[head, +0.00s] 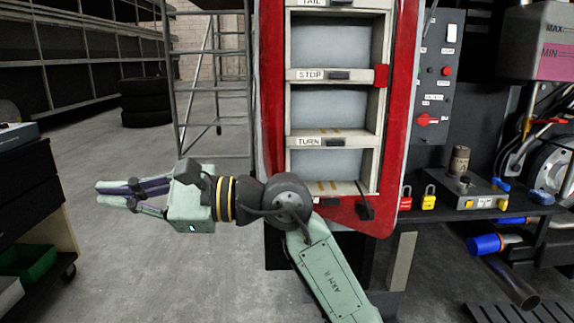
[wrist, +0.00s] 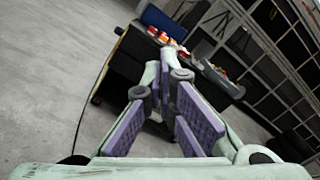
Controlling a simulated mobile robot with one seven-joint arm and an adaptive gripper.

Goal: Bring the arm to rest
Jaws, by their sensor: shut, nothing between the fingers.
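My gripper (head: 100,194) is pale green with purple finger pads. In the head view it points left, level, in front of the open floor. Its fingers are closed together with nothing between them. In the wrist view the fingertips (wrist: 170,54) meet near the middle of the picture. My arm stretches from the lower middle of the head view up to a bent joint, in front of the lower part of a red-framed rack.
The red rack (head: 397,120) has shelves labelled STOP and TURN. A workbench (head: 470,211) with padlocks (head: 428,198) stands at right. A dark cabinet (head: 28,200) stands at left, a ladder (head: 180,100) and stacked tires (head: 146,102) behind. Floor around my gripper looks clear.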

